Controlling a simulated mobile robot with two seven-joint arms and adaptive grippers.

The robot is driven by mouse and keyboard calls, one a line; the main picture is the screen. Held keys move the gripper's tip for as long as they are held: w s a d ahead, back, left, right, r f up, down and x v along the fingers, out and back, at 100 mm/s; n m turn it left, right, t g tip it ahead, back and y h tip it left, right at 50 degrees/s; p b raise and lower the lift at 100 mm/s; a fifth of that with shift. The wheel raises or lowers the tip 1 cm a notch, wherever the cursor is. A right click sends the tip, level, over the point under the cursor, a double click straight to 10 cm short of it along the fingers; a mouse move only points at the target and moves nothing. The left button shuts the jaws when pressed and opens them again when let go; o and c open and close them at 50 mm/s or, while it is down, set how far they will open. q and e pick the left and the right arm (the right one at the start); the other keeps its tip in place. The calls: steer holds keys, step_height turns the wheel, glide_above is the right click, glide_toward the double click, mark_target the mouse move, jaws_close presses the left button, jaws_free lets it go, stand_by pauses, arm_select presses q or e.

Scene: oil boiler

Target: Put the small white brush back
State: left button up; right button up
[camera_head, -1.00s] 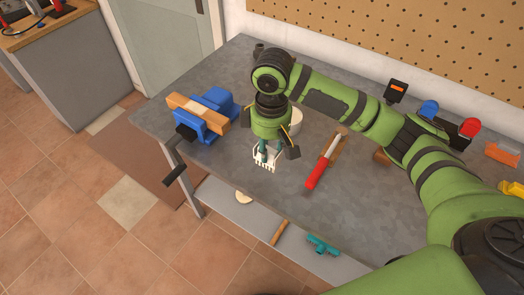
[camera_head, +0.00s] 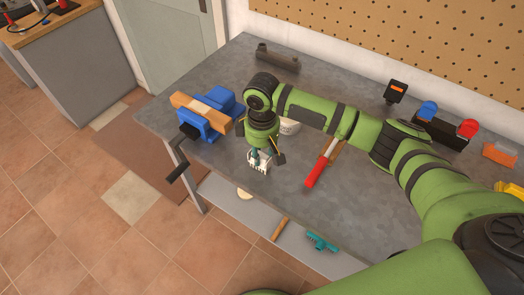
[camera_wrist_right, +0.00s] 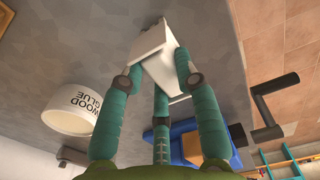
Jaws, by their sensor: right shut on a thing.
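My right gripper (camera_head: 259,158) is above the grey workbench (camera_head: 230,78), between the blue vise and a red-handled tool, with its fingers pointing down. It is shut on the small white brush (camera_head: 258,167), whose toothed-looking end hangs below the fingers. In the right wrist view, the teal fingers (camera_wrist_right: 163,75) close around the white brush (camera_wrist_right: 160,58), and part of its body is hidden by them. I cannot tell whether the brush touches the bench. My left gripper is not in view.
A blue vise (camera_head: 222,99) clamps a wooden block left of the gripper. A wood glue tub (camera_wrist_right: 75,110) stands close by. A red-handled tool (camera_head: 318,170) lies to the right. A dark bracket (camera_head: 277,57) sits at the back. Blue and red items (camera_head: 445,125) stand further right.

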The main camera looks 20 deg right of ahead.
mark_target(262, 153)
steer(key=o, duration=1)
steer(key=shift+f, duration=0.1)
step_height(262, 153, up, 12)
steer(key=b, duration=0.3)
steer(key=shift+r, duration=0.2)
